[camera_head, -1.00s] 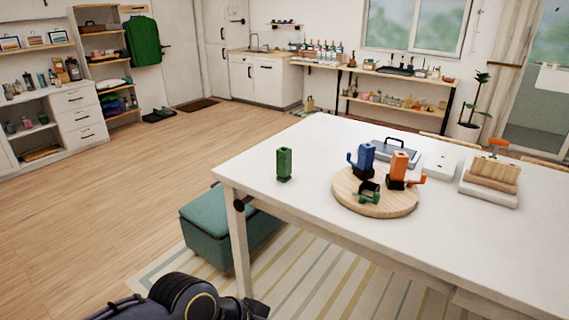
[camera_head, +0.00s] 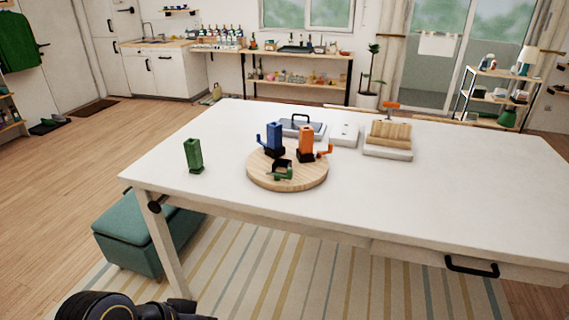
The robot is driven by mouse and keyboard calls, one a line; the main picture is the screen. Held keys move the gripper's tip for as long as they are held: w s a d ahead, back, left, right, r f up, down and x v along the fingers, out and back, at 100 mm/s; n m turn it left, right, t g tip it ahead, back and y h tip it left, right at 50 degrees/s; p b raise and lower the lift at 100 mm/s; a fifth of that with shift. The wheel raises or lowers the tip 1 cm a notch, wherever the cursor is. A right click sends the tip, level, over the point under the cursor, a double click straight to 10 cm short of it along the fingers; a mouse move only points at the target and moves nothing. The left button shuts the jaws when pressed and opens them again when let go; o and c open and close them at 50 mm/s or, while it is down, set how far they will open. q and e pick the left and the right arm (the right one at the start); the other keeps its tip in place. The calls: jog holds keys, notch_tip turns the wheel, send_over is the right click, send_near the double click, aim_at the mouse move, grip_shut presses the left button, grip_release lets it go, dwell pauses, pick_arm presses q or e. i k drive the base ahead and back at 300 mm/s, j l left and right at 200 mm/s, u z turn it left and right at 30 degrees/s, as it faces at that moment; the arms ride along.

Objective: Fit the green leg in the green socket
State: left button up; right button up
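The green leg (camera_head: 193,156) stands upright on the white table (camera_head: 420,190), left of the round wooden board. The green socket (camera_head: 281,170) is at the front of the round wooden board (camera_head: 262,181), low, with a dark opening. A blue leg (camera_head: 274,137) and an orange leg (camera_head: 305,142) stand upright on the board behind it, each with a side arm in its own colour. A dark part of my own arm shows at the bottom left. Neither of my grippers is in view.
Behind the board are a grey tray with a handle (camera_head: 302,126), a white box (camera_head: 345,134) and a wooden block on a white base (camera_head: 388,152). A teal bench (camera_head: 140,240) stands below the table's left end. The table's right side is clear.

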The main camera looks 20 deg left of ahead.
aim_at(308, 171)
jog(key=i+j+u, duration=0.15)
jog(key=i+j, duration=1.25)
jog(key=i, duration=0.05)
